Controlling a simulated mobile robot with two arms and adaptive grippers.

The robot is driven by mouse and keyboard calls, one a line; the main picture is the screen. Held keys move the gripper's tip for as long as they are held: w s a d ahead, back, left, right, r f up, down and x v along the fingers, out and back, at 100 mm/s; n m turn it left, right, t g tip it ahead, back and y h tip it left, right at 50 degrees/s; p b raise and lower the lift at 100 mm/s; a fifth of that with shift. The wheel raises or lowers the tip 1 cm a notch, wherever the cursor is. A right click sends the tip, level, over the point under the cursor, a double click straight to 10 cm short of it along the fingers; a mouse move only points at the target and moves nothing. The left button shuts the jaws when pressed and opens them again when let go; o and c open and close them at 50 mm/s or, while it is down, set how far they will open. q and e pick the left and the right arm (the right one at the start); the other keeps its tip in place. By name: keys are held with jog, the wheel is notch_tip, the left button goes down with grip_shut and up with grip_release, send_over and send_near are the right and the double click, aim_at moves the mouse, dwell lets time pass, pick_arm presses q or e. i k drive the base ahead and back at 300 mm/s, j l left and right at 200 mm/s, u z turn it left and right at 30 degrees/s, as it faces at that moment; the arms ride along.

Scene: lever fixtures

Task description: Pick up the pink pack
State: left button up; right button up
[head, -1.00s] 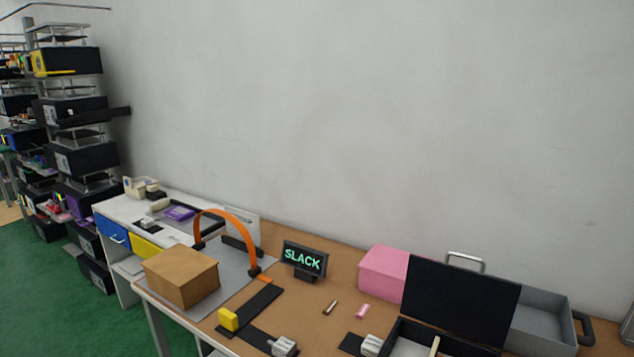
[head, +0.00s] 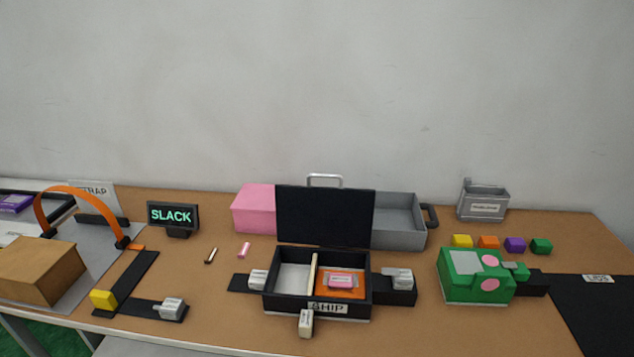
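A small pink pack (head: 341,281) with a pale label lies in the right compartment of the black open case (head: 368,311) marked SHIP, on an orange surface. A pale divider (head: 313,273) stands to its left, and the left compartment looks empty. Other pink things are a large pink box (head: 252,210) behind the case to the left and a small pink piece (head: 244,250) on the table. Neither of my grippers is in view.
The case lid (head: 325,215) stands upright. Grey latch blocks (head: 258,279) flank the case. A grey bin (head: 402,225) is behind it; a green box (head: 475,277) and several coloured cubes (head: 488,242) are right. Left are a SLACK sign (head: 172,215) and cardboard box (head: 38,272).

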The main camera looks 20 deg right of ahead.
aim_at(342, 280)
jog(key=i+j+z, duration=0.15)
jog(key=z, duration=0.3)
jog(key=i+j+z, duration=0.1)
jog(key=j+z, duration=0.4)
jog(key=l, duration=0.1)
